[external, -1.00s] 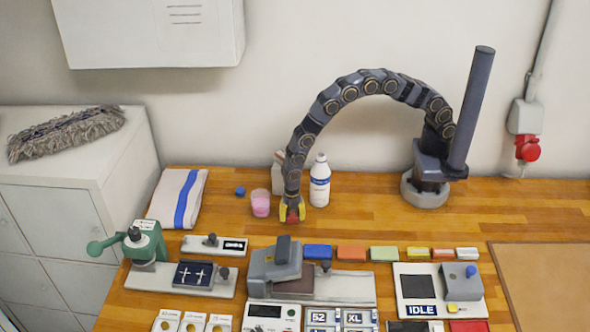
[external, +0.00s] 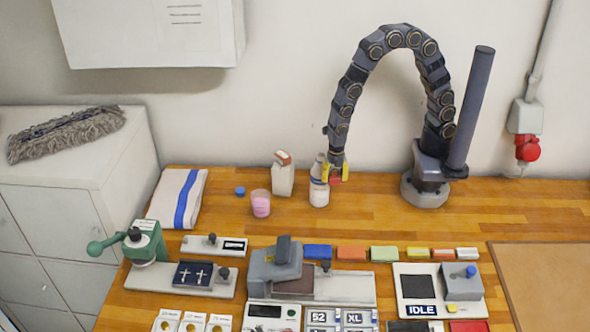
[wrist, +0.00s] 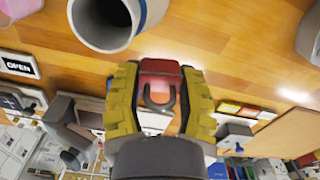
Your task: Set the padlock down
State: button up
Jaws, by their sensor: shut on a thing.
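The padlock (wrist: 158,78) has a red body and a grey shackle. My gripper (wrist: 158,90) is shut on it, with a yellow finger on each side and the shackle pointing toward the wrist. In the external view my gripper (external: 336,171) hangs just right of the white bottle (external: 319,192), with the red padlock (external: 335,181) at its fingertips. The padlock appears held above the wooden bench. Whether the gripper touches the bottle cannot be told.
A pink cup (external: 261,204), a white carton (external: 283,180) and a small blue cap-like thing (external: 240,191) stand left of the bottle. Several coloured blocks, a grey press-like device (external: 275,265) and a panel reading IDLE (external: 421,310) line the front. Bench right of the bottle is clear.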

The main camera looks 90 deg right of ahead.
jog(key=shift+s, duration=0.45)
jog(key=s+a+f+m, duration=0.2)
jog(key=s+f, duration=0.1)
jog(key=f, duration=0.1)
send_over(345, 221)
notch_tip(345, 221, down, 5)
jog(key=shift+r, duration=0.2)
jog(key=shift+f, duration=1.8)
jog(key=o, duration=1)
jog(key=shift+f, duration=0.15)
